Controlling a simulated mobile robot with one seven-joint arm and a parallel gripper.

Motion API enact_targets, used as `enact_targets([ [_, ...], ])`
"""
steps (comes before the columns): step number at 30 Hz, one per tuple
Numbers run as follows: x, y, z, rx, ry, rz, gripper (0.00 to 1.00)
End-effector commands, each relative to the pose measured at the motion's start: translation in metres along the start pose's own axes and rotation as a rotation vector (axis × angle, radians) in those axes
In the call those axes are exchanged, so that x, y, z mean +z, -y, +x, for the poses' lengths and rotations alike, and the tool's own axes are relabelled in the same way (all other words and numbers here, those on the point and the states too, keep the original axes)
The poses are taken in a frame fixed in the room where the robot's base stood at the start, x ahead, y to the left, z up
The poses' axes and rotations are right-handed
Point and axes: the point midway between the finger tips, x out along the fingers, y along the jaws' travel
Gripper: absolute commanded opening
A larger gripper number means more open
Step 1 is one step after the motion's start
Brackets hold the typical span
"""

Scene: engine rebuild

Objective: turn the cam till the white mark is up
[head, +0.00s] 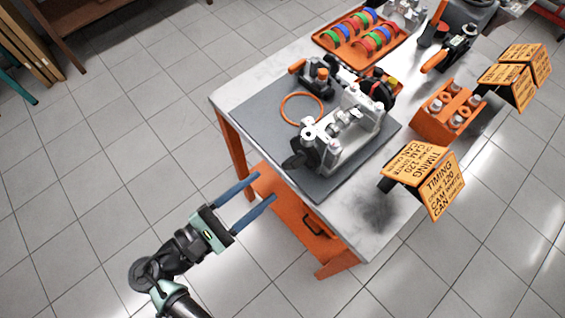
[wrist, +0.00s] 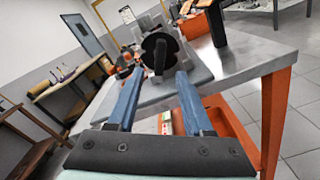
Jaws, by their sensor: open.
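The engine rig (head: 345,125) stands on a grey mat on the table, with a pale shaft with lobes, which looks like the cam, between its grey uprights. A black lobed knob (head: 298,160) is at its near left end, and a small white round part (head: 309,134) sits above it. In the wrist view the black knob (wrist: 158,52) is ahead, beyond the fingertips. I cannot make out a white mark on it. My gripper (head: 265,186) is open and empty, its blue fingers just off the table's left edge, apart from the rig. The wrist view shows both fingers (wrist: 160,82).
The table (head: 232,98) has an orange ring (head: 301,108) on the mat, a tray of coloured rings (head: 335,50), an orange block with bolts (head: 447,118) and timing signs (head: 425,172). An orange lower shelf (head: 290,215) is below.

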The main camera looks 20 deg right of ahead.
Motion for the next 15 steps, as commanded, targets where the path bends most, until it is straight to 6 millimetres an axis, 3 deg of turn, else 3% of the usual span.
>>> enact_targets([
  [7,0.001,0.000,0.048,-0.003,0.002,0.001,0.51],
  [15,0.000,0.000,0.068,0.000,0.000,0.001,0.51],
])
